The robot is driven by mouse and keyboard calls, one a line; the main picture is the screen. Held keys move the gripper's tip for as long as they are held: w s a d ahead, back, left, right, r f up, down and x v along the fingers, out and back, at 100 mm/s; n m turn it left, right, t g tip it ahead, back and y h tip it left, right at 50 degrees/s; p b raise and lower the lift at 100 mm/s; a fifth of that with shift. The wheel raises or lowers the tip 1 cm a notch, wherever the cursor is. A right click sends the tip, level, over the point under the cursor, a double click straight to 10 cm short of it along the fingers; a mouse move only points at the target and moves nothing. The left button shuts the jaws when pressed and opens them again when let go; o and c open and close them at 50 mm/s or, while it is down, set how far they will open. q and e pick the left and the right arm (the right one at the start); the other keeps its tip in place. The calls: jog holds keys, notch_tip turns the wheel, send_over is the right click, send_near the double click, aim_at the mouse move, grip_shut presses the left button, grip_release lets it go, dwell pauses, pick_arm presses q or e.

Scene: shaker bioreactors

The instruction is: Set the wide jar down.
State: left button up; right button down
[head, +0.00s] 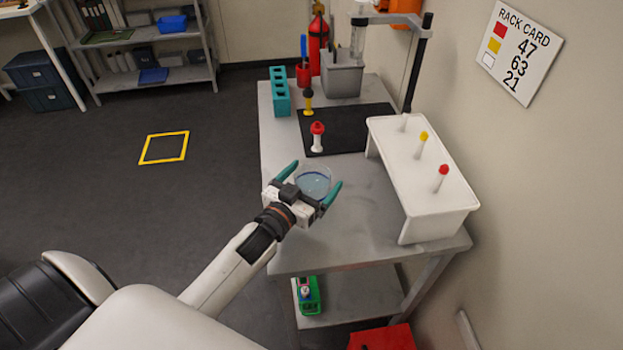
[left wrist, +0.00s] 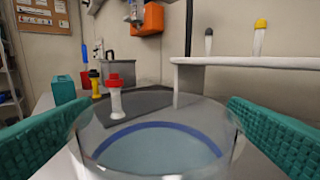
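The wide jar (head: 315,183) is clear, with bluish contents. It is at the left side of the table in the head view. In the left wrist view the jar (left wrist: 155,150) fills the lower middle, upright, with a dark blue ring inside. My left gripper (head: 311,182) has one teal finger on each side of the jar, and both fingers appear to press on its wall. The jar's base is hidden, so I cannot tell whether it touches the table (head: 365,225). My right gripper is not in view.
A white rack (head: 425,170) with capped tubes stands to the right. A teal block (head: 279,92) and grey container (head: 342,76) are at the back. The near tabletop is clear.

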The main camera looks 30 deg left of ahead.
pick_arm(q)
jog(key=shift+r, duration=0.25)
jog(key=s, duration=0.3)
jog(key=s+b, duration=0.1)
jog(key=s, duration=0.3)
jog(key=s+b, duration=0.1)
jog(key=s, duration=0.2)
jog(key=shift+s+a+f, duration=0.2)
jog(key=shift+s+a, duration=0.05)
jog(key=shift+a, duration=0.15)
jog(key=shift+s+a+r, duration=0.1)
jog(key=shift+s+r, duration=0.05)
jog(key=shift+s, duration=0.6)
